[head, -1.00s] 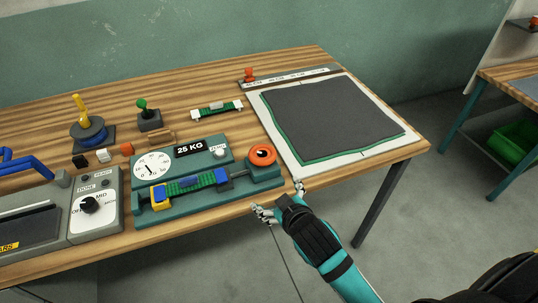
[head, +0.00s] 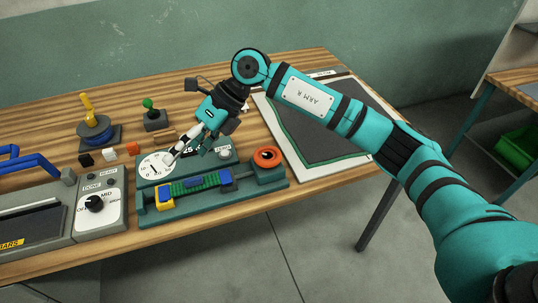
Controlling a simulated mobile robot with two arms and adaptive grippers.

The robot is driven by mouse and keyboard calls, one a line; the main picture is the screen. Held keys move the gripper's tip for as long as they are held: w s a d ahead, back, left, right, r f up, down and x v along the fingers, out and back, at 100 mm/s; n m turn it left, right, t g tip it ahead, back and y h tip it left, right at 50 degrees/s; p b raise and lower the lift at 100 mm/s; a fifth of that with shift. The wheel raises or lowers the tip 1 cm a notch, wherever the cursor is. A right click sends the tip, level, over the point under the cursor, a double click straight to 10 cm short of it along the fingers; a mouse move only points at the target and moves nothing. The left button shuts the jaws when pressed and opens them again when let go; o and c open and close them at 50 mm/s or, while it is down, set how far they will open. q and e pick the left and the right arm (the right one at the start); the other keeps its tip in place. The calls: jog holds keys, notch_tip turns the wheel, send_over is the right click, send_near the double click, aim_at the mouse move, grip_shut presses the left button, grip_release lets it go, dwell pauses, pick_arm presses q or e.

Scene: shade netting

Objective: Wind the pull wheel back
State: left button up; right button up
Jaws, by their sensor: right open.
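The pull wheel, an orange ring with a dark centre (head: 267,158), sits at the right end of a teal tester base (head: 275,180). A short green strap (head: 192,186) is held on the tester between a blue and yellow clamp at left and a blue clamp at right. The round white dial (head: 155,166) stands behind the strap. My right gripper (head: 187,153) is open and points down over the dial's right side, to the left of the wheel. It hides part of the 25 KG label. I cannot tell whether it touches the dial. My left gripper is not in view.
A grey control box with a black knob (head: 94,204) stands left of the tester. A blue spool with a yellow post (head: 95,131) and a green-topped lever (head: 151,115) stand behind. A dark sheet (head: 320,130) lies at right, partly behind my arm.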

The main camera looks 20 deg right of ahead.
jog(key=w+d+r+t+h, duration=0.1)
jog(key=w+d+h, duration=0.15)
jog(key=d, duration=0.35)
jog(key=w+d+r+h, duration=0.1)
jog(key=w+d+h, duration=0.1)
jog(key=d+h, duration=0.35)
notch_tip(320, 180, up, 2)
jog(key=m+h, duration=0.1)
jog(key=m, duration=0.1)
send_over(269, 155)
notch_tip(269, 155, down, 17)
jog(key=p, duration=0.3)
jog(key=shift+p, duration=0.35)
jog(key=c, duration=1.1)
jog(key=shift+c, duration=0.3)
jog(key=shift+n, duration=0.3)
